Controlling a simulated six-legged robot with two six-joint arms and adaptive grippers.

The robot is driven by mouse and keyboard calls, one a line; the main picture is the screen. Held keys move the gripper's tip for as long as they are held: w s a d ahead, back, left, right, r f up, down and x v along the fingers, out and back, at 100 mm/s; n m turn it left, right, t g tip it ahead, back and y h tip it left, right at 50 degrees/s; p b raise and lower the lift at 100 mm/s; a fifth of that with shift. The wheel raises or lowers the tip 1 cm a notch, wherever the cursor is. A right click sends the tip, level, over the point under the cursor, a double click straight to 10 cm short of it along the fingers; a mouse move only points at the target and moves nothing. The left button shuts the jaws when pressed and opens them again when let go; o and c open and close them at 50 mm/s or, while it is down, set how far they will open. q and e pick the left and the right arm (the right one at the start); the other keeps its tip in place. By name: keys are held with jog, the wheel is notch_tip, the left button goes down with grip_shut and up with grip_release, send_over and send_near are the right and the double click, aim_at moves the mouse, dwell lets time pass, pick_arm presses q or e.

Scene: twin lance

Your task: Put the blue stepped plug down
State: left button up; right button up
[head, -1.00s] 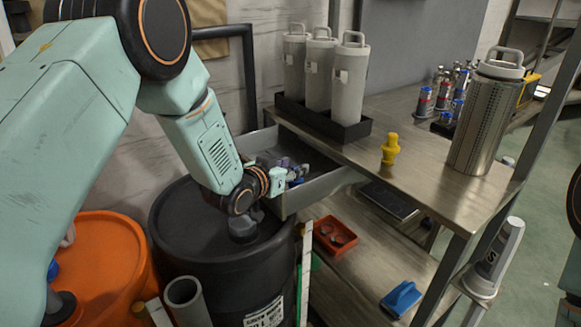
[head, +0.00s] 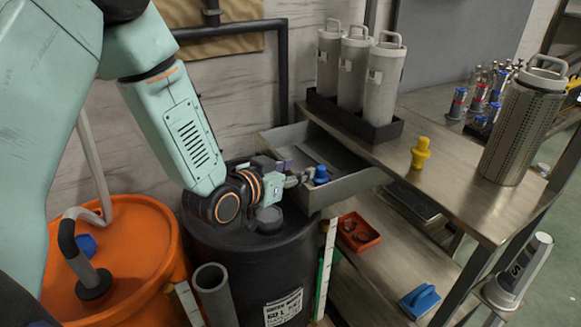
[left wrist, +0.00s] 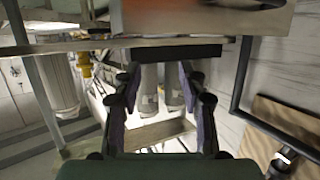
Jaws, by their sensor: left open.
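The blue stepped plug (head: 321,174) stands at the open grey drawer (head: 350,187), close to the tips of my left gripper (head: 303,178). My left gripper reaches in from the left above the black drum. Its jaws are open. In the left wrist view the two fingers (left wrist: 157,95) are spread apart, and no blue plug shows between them. I cannot tell whether a finger still touches the plug; its lower part is partly hidden. My right gripper is not in view.
A black drum (head: 255,245) and an orange barrel (head: 135,240) stand at the left. Grey canisters (head: 380,85) and a yellow stepped plug (head: 421,153) stand on the metal bench (head: 450,180). A red tray (head: 357,232) and a blue handled block (head: 420,299) lie on the lower shelf.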

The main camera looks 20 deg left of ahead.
pick_arm(q)
jog(key=s+f+n+g+y, duration=0.2)
jog(key=s+f+g, duration=0.5)
jog(key=s+f, duration=1)
jog(key=s+f+g, duration=0.3)
jog(key=s+f, duration=0.1)
jog(key=s, duration=0.6)
jog(key=s+a+f+n+g+y, duration=0.1)
jog(key=s+f+g, duration=0.3)
jog(key=s, duration=0.7)
jog(key=shift+s+f+y, duration=0.15)
jog(key=shift+f+y, duration=0.15)
jog(key=shift+f, duration=0.35)
